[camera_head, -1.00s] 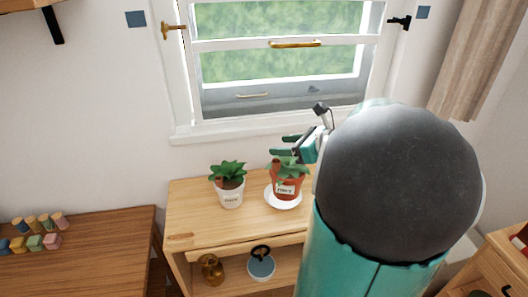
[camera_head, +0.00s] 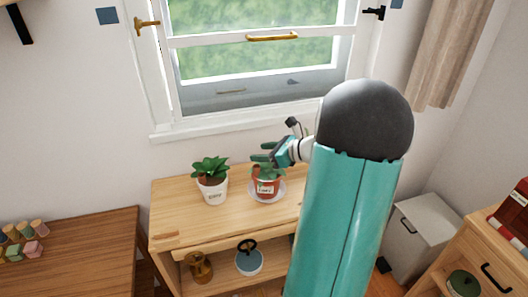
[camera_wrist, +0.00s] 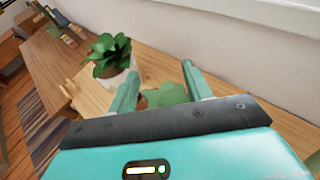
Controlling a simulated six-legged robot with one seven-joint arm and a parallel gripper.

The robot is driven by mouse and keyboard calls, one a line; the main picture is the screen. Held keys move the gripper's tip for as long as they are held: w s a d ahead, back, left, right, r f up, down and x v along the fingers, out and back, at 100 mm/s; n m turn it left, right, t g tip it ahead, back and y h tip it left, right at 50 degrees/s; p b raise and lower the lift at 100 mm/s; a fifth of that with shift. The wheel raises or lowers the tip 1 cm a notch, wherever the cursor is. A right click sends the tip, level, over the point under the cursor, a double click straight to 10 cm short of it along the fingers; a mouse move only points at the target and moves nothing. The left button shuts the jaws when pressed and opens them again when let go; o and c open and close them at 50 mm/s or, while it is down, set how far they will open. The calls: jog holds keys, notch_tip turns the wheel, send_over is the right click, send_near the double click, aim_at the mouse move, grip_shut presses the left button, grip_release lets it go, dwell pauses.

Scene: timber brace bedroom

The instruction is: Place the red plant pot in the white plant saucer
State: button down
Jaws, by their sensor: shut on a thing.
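The red plant pot (camera_head: 265,189) with a white label and green leaves stands upright over the white plant saucer (camera_head: 282,193) on the wooden shelf unit. The saucer's rim shows around the pot's base; I cannot tell whether the base touches it. My gripper (camera_head: 263,152) reaches in from the right and is shut on the red pot near its top. In the wrist view the fingers (camera_wrist: 158,82) straddle the plant's leaves (camera_wrist: 167,94), and a bit of the pot (camera_wrist: 142,101) shows. Most of the pot is hidden there.
A white pot with a plant (camera_head: 213,190) stands just left of the red pot; it also shows in the wrist view (camera_wrist: 112,72). The window (camera_head: 260,60) and wall are behind. The shelf top (camera_head: 180,213) is clear at front left.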

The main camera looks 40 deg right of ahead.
jog(key=shift+r, duration=0.1)
jog(key=c, duration=0.6)
grip_release()
jog(key=shift+f, duration=0.2)
